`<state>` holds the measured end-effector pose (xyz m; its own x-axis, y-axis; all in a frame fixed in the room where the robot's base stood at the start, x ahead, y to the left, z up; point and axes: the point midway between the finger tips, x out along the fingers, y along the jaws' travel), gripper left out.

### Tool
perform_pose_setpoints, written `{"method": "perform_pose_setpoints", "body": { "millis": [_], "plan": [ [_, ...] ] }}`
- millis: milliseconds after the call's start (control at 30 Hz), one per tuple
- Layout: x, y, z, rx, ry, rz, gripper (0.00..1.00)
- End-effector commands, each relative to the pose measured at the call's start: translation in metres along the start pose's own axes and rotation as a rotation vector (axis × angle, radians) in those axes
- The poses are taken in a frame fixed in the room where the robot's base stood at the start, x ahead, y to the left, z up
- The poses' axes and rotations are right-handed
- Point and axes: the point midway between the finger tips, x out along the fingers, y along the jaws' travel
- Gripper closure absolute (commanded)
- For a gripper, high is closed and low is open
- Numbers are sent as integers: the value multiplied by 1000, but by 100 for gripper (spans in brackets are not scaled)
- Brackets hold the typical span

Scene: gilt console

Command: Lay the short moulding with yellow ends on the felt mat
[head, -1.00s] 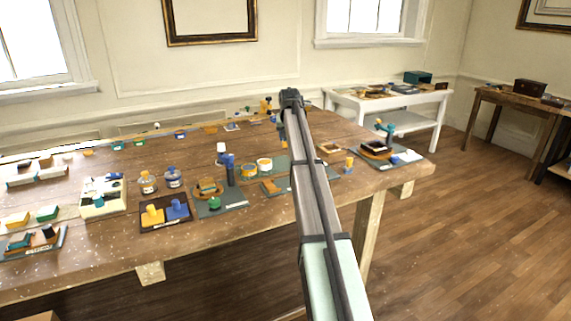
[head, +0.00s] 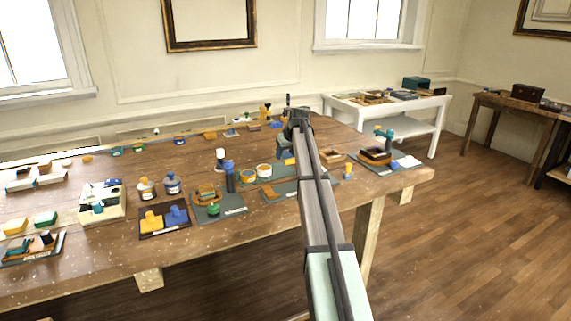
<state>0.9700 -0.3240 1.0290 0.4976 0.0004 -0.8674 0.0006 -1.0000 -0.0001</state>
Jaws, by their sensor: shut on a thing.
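My gripper (head: 297,122) is over the far right part of the wooden bench, seen from behind, with its fingers mostly hidden by my own arm. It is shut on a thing. A small piece with a yellow end (head: 290,161) and some blue shows just left of and below the gripper; it looks like the short moulding, but most of it is hidden. A grey-green mat (head: 272,196) lies on the bench left of my arm, partly covered by it. Another green mat (head: 236,211) lies further left. I cannot tell which is the felt mat.
Jars and small blocks crowd the left. Bare wood (head: 190,158) shows behind the jars.

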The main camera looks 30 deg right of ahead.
Motion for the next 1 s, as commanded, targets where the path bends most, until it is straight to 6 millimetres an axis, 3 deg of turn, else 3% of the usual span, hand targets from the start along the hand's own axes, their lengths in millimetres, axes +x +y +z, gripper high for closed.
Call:
{"method": "perform_pose_setpoints", "body": {
  "millis": [433, 833, 867, 1000],
  "plan": [
    [37, 0, 21, 1, 0, 0, 83],
    [40, 0, 23, 1, 0, 0, 83],
    [40, 0, 23, 1, 0, 0, 46],
    [40, 0, 23, 1, 0, 0, 32]
  ]
}}
